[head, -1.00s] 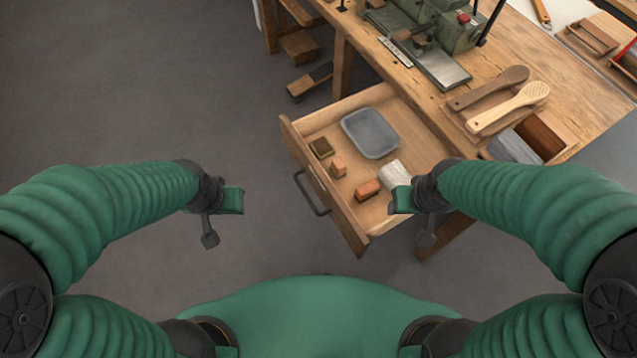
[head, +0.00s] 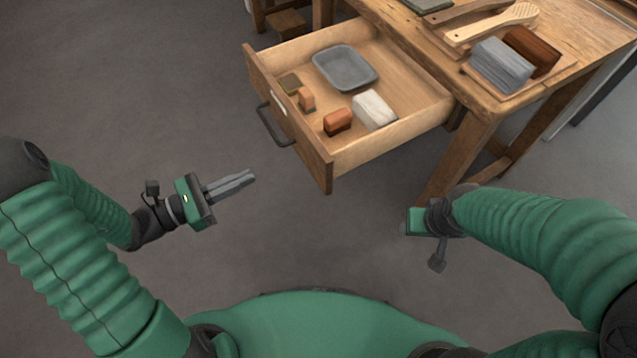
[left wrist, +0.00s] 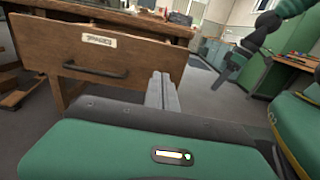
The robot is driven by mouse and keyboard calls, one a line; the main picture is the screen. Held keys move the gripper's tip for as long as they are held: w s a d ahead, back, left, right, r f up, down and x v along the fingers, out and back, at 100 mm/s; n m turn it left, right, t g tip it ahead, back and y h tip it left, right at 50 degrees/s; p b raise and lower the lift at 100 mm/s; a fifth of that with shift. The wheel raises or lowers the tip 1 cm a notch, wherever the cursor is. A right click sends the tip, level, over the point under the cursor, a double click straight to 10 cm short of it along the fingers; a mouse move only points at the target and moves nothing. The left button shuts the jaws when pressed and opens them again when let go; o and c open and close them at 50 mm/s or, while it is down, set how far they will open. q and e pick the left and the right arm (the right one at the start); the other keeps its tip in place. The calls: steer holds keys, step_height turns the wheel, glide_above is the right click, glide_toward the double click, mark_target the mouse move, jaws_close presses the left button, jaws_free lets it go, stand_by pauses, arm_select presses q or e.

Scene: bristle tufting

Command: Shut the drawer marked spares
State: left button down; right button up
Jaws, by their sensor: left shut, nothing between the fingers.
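The wooden drawer (head: 318,160) is pulled well out of the workbench in the head view. In the left wrist view, its front (left wrist: 70,50) carries a white label (left wrist: 100,40) that reads "SPARES" and a dark bar handle (left wrist: 95,70). The handle also shows in the head view (head: 272,127). My left gripper (head: 252,176) is shut and empty, in front of the drawer and apart from it, its fingers pointing right. Its fingers also show in the left wrist view (left wrist: 162,82). My right gripper (head: 412,222) is below and right of the drawer; its fingers are hidden.
The workbench (head: 480,100) bears brushes and grey and brown bristle bundles (head: 502,62). The floor before the drawer is clear.

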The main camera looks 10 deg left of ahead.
arm_select(q)
steer(key=b, duration=0.4)
glide_toward(307, 145)
steer(key=x, duration=0.5)
steer(key=shift+d+f, duration=0.25)
steer(key=shift+w+d+b, duration=0.25)
steer(key=shift+w+b, duration=0.05)
steer(key=shift+w+r, duration=0.1)
steer(key=shift+w, duration=0.15)
steer(key=shift+d, duration=0.1)
arm_select(e)
steer(key=f, duration=0.2)
steer(key=a+f, duration=0.1)
steer(key=f, duration=0.1)
steer(key=shift+w+a+f, duration=0.2)
steer(key=shift+f, duration=0.1)
arm_select(q)
steer(key=shift+d+r, duration=0.1)
steer(key=shift+d, duration=0.1)
arm_select(e)
steer(key=shift+d, duration=0.25)
